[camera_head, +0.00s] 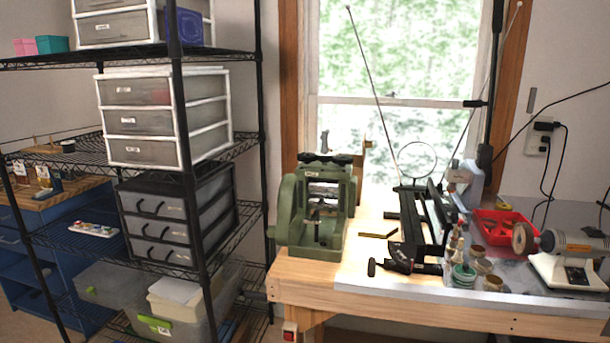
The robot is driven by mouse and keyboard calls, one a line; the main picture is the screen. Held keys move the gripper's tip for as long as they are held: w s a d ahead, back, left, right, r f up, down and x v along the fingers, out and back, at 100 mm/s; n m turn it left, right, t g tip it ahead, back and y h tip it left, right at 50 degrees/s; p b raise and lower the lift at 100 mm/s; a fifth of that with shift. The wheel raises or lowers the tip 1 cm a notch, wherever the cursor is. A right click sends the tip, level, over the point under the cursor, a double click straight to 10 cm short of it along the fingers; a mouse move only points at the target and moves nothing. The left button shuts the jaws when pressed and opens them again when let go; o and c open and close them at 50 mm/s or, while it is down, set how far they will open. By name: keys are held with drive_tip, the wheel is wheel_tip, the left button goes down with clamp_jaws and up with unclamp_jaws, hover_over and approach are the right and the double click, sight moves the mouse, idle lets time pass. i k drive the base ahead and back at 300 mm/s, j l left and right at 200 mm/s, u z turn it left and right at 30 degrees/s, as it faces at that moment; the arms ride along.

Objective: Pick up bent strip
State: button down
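A thin yellow bent strip (378,235) lies on the wooden workbench (365,262), between a green machine on its left and a black metal tool on its right. It looks like a flat bar with a short bend at its right end. My gripper does not show in the head view, so its position and state cannot be seen.
The green machine (318,210) and the black tool (432,225) flank the strip closely. Small jars (465,275), a red tray (507,217) and a grey bench motor (573,246) stand further right. A black wire shelf (250,150) with drawer units stands left.

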sight(360, 234)
drive_tip(key=i+l, duration=0.1)
drive_tip(key=l, duration=0.25)
drive_tip(key=i+l, duration=0.1)
drive_tip(key=l, duration=0.25)
drive_tip(key=i+l, duration=0.1)
drive_tip(key=l, duration=0.25)
drive_tip(key=i+l, duration=0.1)
drive_tip(key=l, duration=0.25)
